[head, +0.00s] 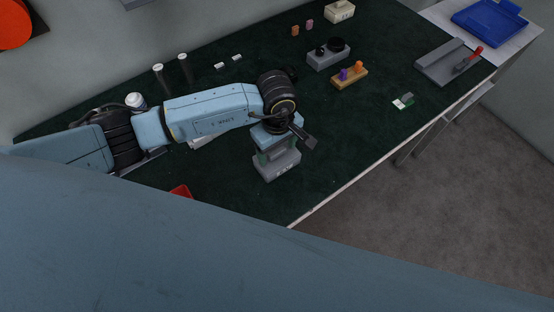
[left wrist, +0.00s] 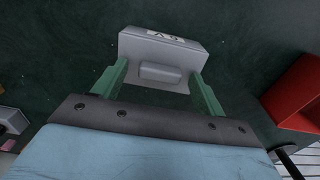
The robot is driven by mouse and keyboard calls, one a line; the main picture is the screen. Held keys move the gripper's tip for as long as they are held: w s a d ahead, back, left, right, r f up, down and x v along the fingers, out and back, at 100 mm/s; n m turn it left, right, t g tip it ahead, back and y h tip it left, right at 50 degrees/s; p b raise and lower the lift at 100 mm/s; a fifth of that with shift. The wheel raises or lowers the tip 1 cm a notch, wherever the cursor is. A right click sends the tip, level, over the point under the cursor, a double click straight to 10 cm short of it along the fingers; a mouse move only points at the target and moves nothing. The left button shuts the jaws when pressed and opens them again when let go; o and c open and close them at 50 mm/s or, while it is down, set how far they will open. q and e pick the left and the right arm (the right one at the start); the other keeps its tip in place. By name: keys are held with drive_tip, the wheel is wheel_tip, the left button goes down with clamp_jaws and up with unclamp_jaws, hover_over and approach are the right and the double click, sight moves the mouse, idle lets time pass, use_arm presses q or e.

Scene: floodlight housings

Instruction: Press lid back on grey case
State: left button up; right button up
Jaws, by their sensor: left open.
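The grey case (head: 277,170) stands on the dark green bench mat under my left gripper, its front label facing the near side. In the left wrist view the grey case (left wrist: 135,48) shows from above, with a white label on one edge and a raised grey block (left wrist: 160,74) on top. I cannot tell whether a lid seam is open. My left gripper (head: 276,152) points down over the case. Its green fingers (left wrist: 158,80) are open, one on each side of the raised block, with nothing clearly gripped. The gripper hides part of the case top. My right gripper does not show.
A red bin (left wrist: 296,92) lies close by on the right in the wrist view. Farther along the bench are a grey block with black knobs (head: 328,57), a wooden peg board (head: 349,78), a cream box (head: 340,12) and a grey tray (head: 440,62). A blue tray (head: 490,20) lies beyond.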

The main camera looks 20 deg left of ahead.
use_arm(q)
wheel_tip(320, 180, up, 13)
drive_tip(key=b, duration=0.1)
drive_tip(key=shift+r, duration=0.2)
idle(0.4)
